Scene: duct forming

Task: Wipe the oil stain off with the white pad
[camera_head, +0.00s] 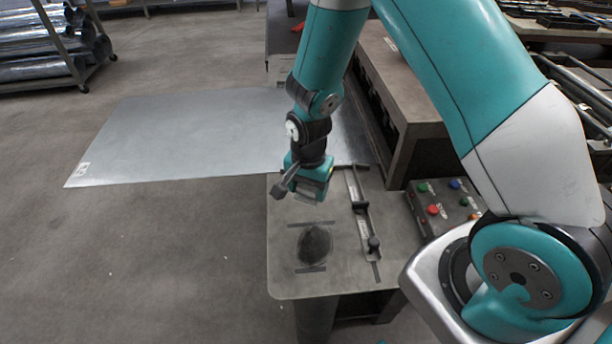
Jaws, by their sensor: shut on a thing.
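A dark, roughly oval oil stain (314,245) lies on the grey top of the small table (290,284), between two short dark marks. My gripper (297,195) is above the far part of this tabletop, beyond the stain and slightly left of it. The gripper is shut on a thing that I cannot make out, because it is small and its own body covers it. The white pad cannot be clearly picked out anywhere in this view.
A rail with a dark knob (373,243) runs along the tabletop right of the stain. A button box (440,207) stands further right. A large metal sheet (185,135) lies beyond the table. Shelved ducts (40,45) stand far left; open floor is at left.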

